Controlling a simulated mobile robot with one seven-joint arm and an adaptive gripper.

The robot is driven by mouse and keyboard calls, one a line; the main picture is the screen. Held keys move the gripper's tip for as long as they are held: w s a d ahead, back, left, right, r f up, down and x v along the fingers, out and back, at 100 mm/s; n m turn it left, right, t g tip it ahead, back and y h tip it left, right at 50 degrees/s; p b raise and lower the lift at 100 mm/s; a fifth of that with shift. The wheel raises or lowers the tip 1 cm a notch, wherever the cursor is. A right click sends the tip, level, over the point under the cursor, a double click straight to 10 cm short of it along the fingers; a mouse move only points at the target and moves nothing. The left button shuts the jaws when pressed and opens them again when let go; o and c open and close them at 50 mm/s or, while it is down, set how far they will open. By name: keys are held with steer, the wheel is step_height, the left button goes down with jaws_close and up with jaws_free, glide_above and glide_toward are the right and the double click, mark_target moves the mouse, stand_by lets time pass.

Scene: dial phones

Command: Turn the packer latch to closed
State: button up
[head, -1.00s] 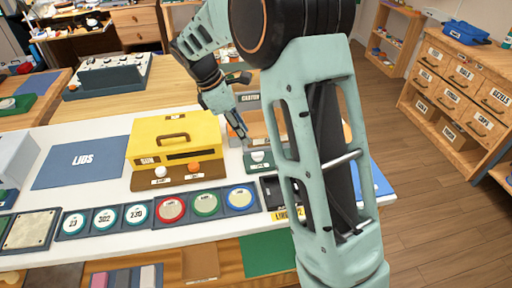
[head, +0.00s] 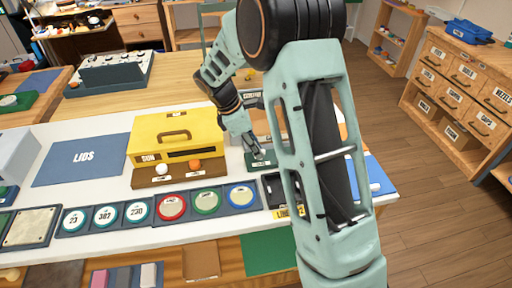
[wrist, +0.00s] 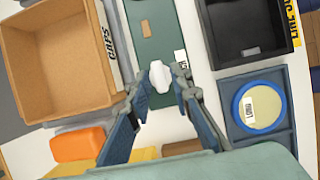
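A small white knob (wrist: 159,76) stands on a dark green plate (wrist: 156,25); I take it for the packer latch, but its label is too small to read. In the head view the green plate (head: 249,163) lies right of the yellow box, and my gripper largely covers the knob. My gripper (wrist: 158,83) is open, with its two blue-grey fingers apart on either side of the knob. It also shows in the head view (head: 256,153), reaching down over the plate. I cannot tell whether a finger touches the knob.
A yellow box (head: 175,136) with white and orange knobs stands left of my gripper. An open bin (wrist: 55,50) and a dark tray (wrist: 247,28) flank the green plate. Round lids, including a yellow one (wrist: 259,107), lie in front.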

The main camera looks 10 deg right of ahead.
jaws_close()
steer(key=shift+m, duration=0.3)
steer(key=m+p, duration=0.1)
steer(key=m+g+p, duration=0.1)
steer(key=m, duration=0.1)
steer(key=shift+w+r+g, duration=0.15)
steer(key=shift+w+g, duration=0.1)
steer(key=shift+g, duration=0.05)
steer(key=m+p, duration=0.1)
steer(key=m, duration=0.1)
steer(key=m+g+y+p, duration=0.1)
steer(key=m, duration=0.2)
steer(key=shift+w+d+g, duration=0.15)
steer(key=shift+g, duration=0.15)
steer(key=m, duration=0.2)
steer(key=m+y+p, duration=0.1)
steer(key=m, duration=0.1)
steer(key=shift+w+d+m+g+y, duration=0.15)
steer(key=shift+m+g+y, duration=0.15)
steer(key=shift+g, duration=0.1)
steer(key=m+y, duration=0.1)
steer(key=m, duration=0.3)
steer(key=shift+d+m+y, duration=0.15)
steer(key=shift+m+y, duration=0.15)
steer(key=shift+y, duration=0.1)
